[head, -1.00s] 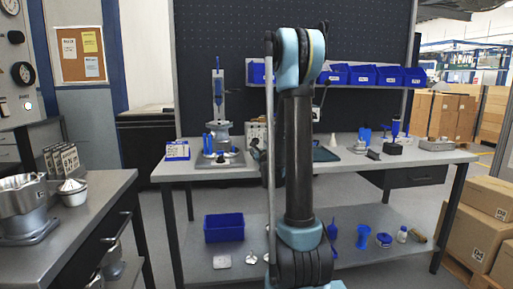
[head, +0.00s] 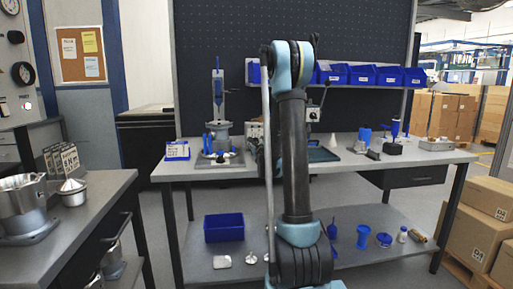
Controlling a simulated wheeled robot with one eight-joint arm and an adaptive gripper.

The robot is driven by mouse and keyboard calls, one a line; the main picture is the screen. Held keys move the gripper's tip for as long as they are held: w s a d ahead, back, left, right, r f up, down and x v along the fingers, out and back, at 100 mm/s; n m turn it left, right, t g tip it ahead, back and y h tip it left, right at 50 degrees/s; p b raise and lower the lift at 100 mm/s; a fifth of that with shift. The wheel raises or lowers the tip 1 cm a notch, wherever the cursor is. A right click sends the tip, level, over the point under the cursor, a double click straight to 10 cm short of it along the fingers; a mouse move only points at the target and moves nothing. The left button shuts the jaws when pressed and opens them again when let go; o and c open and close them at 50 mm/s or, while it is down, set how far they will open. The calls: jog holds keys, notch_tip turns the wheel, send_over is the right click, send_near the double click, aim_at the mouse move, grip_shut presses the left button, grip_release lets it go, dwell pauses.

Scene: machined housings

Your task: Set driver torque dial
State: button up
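My arm stands in the middle of the head view, in front of the workbench (head: 345,165). My gripper cannot be made out; the far end of the arm is hidden behind its upper links. A blue and black upright tool (head: 394,138), possibly the driver, stands on a dark base at the right of the bench. A pale box with small dark marks (head: 254,132) is partly covered by my arm. A torque dial cannot be made out on either at this size.
A blue-handled press (head: 218,115) stands at the bench's left. Several blue bins (head: 362,75) line the shelf above. The lower shelf holds a blue bin (head: 224,228) and small parts. A side table (head: 90,205) with metal housings is at left; cartons (head: 484,222) stand at right.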

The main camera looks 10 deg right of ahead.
jog(key=c, duration=0.9)
jog(key=shift+d, duration=0.1)
